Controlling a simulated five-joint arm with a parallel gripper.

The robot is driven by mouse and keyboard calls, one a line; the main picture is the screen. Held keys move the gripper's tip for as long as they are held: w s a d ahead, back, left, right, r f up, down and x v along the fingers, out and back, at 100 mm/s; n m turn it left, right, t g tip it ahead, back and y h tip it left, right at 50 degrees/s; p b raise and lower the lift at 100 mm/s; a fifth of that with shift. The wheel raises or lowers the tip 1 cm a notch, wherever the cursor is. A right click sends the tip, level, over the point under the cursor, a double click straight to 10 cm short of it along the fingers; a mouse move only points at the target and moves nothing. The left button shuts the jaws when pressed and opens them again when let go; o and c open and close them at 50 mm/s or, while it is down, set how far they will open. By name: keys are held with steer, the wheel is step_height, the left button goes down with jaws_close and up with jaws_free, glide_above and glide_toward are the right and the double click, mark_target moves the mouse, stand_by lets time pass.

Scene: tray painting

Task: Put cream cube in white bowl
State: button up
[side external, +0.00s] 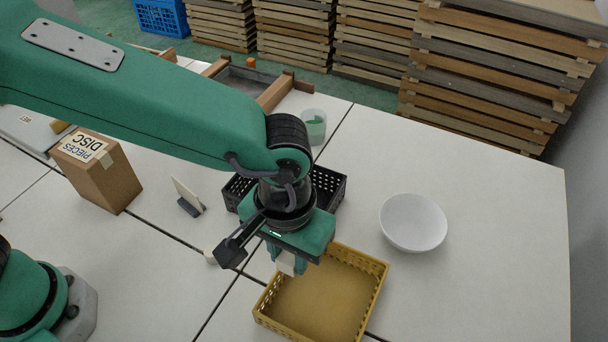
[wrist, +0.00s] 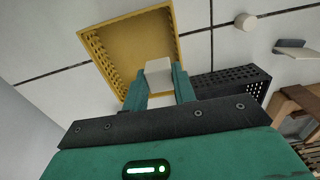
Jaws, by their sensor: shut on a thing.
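The cream cube (side external: 286,264) is between the fingertips of my gripper (side external: 286,267), which is shut on it. In the wrist view the cube (wrist: 158,72) shows between the two green fingers of my gripper (wrist: 159,88). They hold it over the yellow basket (side external: 263,309), near its left back part in the side view; the exact height is hard to tell. The white bowl (side external: 413,222) stands upright on the table, right of my gripper and the basket. It looks empty. The bowl is not in the wrist view.
A black crate (side external: 331,188) sits behind my gripper. A small pale round object (side external: 211,257) lies to the left. A cardboard box (side external: 101,180) and a card stand (side external: 188,199) are farther left, and a cup (side external: 314,126) is at the back. The table around the bowl is clear.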

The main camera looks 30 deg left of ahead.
steer(key=w+d+r+n, duration=0.1)
steer(key=w+d+n, duration=0.1)
steer(key=w+d, duration=0.2)
steer(key=w+d+r+n, duration=0.2)
steer(key=w+d+n, duration=0.1)
steer(key=d, duration=0.7)
steer(key=shift+w+r, duration=0.3)
steer(key=shift+w, duration=0.1)
steer(key=w+a+f, duration=0.2)
steer(key=w+f, duration=0.5)
steer(key=w, duration=0.4)
steer(key=shift+w, duration=0.2)
steer(key=shift+a, duration=0.1)
steer(key=shift+f, duration=2)
steer(key=shift+f, duration=0.45)
steer(key=o, duration=0.9)
steer(key=shift+f, duration=0.1)
steer(key=shift+o, duration=0.2)
